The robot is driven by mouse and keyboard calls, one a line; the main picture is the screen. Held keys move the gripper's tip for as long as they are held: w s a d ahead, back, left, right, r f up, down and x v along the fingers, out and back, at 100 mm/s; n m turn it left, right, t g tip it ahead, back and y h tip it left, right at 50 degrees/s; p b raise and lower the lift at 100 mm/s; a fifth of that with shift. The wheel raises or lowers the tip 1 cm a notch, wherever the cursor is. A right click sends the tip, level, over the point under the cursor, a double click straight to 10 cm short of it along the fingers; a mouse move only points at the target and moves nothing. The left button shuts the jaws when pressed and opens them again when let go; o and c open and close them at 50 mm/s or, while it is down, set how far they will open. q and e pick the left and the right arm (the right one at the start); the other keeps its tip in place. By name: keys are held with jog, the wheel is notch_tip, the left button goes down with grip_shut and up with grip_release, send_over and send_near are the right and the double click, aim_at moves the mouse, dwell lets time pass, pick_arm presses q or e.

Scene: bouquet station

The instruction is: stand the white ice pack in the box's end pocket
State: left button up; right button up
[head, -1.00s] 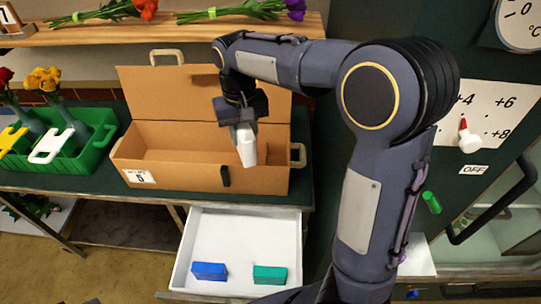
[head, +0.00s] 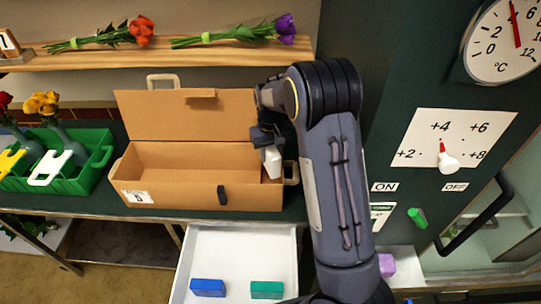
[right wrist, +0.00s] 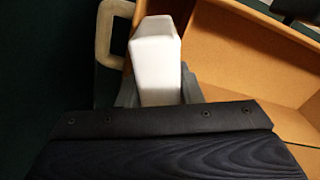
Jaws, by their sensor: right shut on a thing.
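The white ice pack (head: 272,162) is held upright over the right end of the open cardboard box (head: 180,198). My right gripper (head: 268,146) is shut on it, seen from behind in the head view. In the right wrist view the ice pack (right wrist: 157,62) stands out between the grey fingers, close to the box's end wall and beige handle (right wrist: 112,32). The end pocket is mostly hidden behind the ice pack and my gripper. I cannot tell whether the pack's lower end is inside the pocket. My left gripper is out of view.
An open white drawer (head: 236,262) below the box holds a blue pack (head: 207,288) and a green pack (head: 266,290). A green crate (head: 80,180) with flower vases stands left of the box. The box's lid (head: 170,116) stands open at the back.

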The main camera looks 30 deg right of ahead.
jog(key=shift+f, duration=0.95)
jog(key=o, duration=1.2)
jog(key=shift+c, duration=0.2)
notch_tip(320, 180, up, 12)
jog(key=shift+r+b, duration=0.1)
jog(key=shift+b, duration=0.6)
jog(key=shift+s, duration=0.1)
